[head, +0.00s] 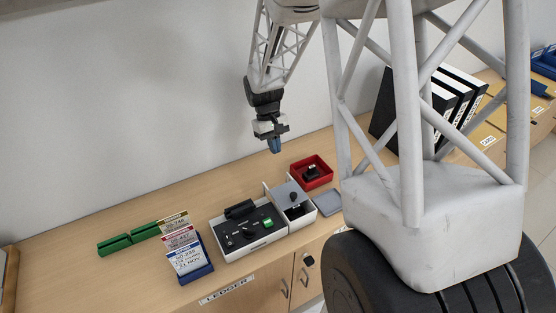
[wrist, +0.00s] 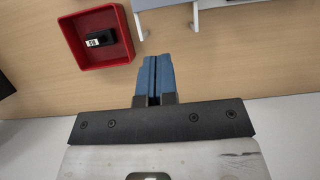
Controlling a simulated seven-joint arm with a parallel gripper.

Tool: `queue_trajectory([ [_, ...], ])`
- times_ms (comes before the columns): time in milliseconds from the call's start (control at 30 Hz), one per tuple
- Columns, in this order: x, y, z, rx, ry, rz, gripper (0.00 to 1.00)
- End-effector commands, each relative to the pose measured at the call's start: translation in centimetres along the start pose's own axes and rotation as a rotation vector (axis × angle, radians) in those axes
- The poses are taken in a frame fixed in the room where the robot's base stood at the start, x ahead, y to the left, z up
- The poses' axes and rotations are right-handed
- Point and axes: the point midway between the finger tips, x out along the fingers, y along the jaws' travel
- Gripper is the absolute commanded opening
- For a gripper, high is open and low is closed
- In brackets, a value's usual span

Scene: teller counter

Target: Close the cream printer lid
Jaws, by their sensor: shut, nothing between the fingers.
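My gripper (head: 275,146) is shut and empty, held in the air above the back of the counter, near the wall. In the wrist view its blue fingers (wrist: 152,80) are pressed together over bare wood. A white-cream unit (head: 268,244) with a dark top panel, a black bar and a green button stands on the counter below and left of the gripper. A pale box (head: 299,222) with a grey top part and a black knob adjoins it on the right. A pale edge (wrist: 228,3) shows at the top of the wrist view.
A red tray (head: 325,178) holding a black object stands behind the pale box; the tray (wrist: 127,52) is left of my fingers in the wrist view. Cards in a blue holder (head: 198,275) and green blocks (head: 114,245) stand at left. Black binders (head: 388,110) stand at right.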

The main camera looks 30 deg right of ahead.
Motion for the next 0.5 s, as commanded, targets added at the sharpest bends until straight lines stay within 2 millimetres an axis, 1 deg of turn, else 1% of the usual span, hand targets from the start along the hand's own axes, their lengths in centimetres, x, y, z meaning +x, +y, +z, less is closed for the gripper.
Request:
queue_trajectory([
  [100,-0.8,-0.3,-2.0,-0.002,0.001,0.001,0.00],
  [200,-1.2,-0.5,-3.2,-0.002,0.000,0.001,0.00],
  [300,-1.5,-0.5,-3.7,-0.001,0.000,0.000,0.00],
  [500,-1.5,-0.5,-3.6,-0.001,0.000,0.000,0.00],
])
